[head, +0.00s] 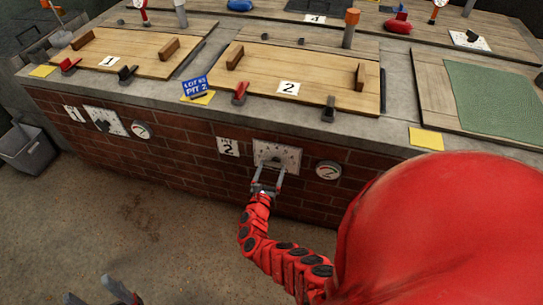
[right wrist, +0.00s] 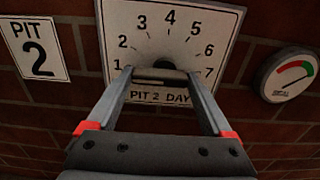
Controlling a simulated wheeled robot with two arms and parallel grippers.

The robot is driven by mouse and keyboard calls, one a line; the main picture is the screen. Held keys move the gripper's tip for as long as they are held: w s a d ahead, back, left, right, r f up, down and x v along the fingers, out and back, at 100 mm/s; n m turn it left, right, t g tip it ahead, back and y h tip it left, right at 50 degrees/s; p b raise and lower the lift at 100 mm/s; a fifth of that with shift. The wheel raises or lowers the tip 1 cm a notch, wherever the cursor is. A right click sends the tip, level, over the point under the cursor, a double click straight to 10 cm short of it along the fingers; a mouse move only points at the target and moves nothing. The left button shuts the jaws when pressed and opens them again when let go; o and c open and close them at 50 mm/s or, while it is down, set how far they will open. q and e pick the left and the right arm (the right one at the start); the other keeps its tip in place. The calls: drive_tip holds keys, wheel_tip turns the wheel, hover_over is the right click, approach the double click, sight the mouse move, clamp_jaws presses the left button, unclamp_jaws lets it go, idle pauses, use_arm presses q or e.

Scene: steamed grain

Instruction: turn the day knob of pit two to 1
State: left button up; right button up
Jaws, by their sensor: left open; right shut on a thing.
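The pit two day dial is a white plate (head: 288,152) on the brick front below the lid marked 2. My right gripper (head: 267,180) reaches the dial and is shut on the dark day knob (right wrist: 160,66). The fingers hide much of the knob, so I cannot tell which number it points to. My left gripper (head: 104,293) is open and empty at the bottom left, away from the pits.
A PIT 2 sign (right wrist: 38,48) is left of the dial and a round gauge (head: 328,170) is right of it. Pit one's dial (head: 106,121) is further left on the same wall. Wooden lids lie on top. The floor in front is clear.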

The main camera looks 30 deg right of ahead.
idle(0.4)
drive_tip(key=o, duration=1.1)
drive_tip(key=shift+o, duration=0.2)
drive_tip(key=p+v, duration=0.3)
drive_tip(key=v, duration=1.4)
drive_tip(key=shift+s, duration=0.2)
drive_tip(key=shift+a+f, duration=0.15)
